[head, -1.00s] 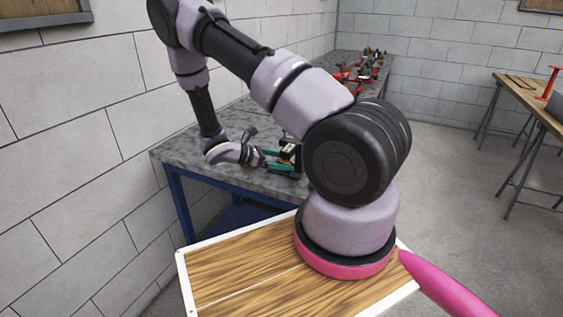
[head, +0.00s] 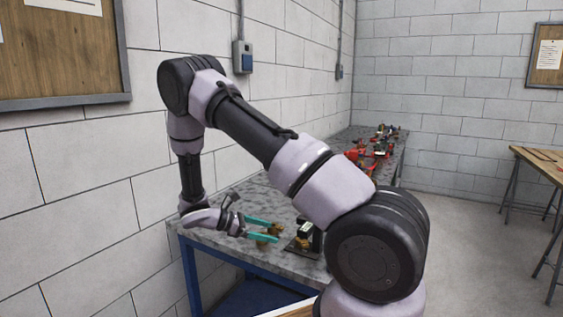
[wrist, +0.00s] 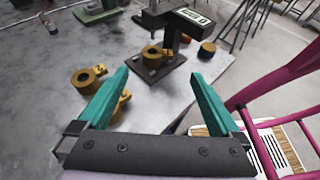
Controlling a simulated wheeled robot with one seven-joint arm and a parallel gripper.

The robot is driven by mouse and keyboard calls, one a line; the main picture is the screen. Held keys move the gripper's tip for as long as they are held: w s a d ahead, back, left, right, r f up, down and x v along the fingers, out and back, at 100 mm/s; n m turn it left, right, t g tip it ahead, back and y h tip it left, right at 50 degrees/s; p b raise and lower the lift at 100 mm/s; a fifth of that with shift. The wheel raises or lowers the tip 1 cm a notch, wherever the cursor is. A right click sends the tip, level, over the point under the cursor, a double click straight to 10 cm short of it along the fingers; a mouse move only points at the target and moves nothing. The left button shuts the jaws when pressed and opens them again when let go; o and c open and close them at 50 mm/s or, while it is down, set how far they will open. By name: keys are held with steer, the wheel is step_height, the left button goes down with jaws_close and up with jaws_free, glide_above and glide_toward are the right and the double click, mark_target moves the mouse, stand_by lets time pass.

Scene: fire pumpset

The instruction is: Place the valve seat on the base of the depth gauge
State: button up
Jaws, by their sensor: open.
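The depth gauge (wrist: 187,22) has a dark post, a small display and a flat dark base (wrist: 172,76). It also shows in the head view (head: 307,229), right of my gripper. A brass, ring-like valve seat (wrist: 152,58) sits on the base in the wrist view, close to the post. My gripper (wrist: 160,75) has teal fingers, wide open and empty, pointing toward the gauge base and apart from it. In the head view my gripper (head: 278,230) is just left of the gauge, over the bench.
Another brass ring (wrist: 86,79) lies left on the grey bench (wrist: 60,130), and one (wrist: 122,104) is partly hidden by the left finger. A brass-coloured round part (wrist: 207,49) is right of the gauge. Red parts (head: 368,152) stand farther along the bench. The wall is at left.

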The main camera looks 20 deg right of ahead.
steer(key=s+r+m+t+y, duration=0.3)
steer(key=s+r+m+y, duration=0.2)
steer(key=r, duration=0.7)
steer(key=s+a+r+m+t+y, duration=0.1)
steer(key=s+r+m+t+y, duration=0.2)
steer(key=s+r+m+y, duration=0.2)
steer(key=s+a+r+m+t+y, duration=0.1)
steer(key=s+r+m+t+y, duration=0.2)
steer(key=s+r+m, duration=0.6)
step_height(320, 180, up, 11)
steer(key=shift+s+r+m+y, duration=0.1)
steer(key=shift+s+m+y, duration=0.25)
steer(key=shift+m+y, duration=0.5)
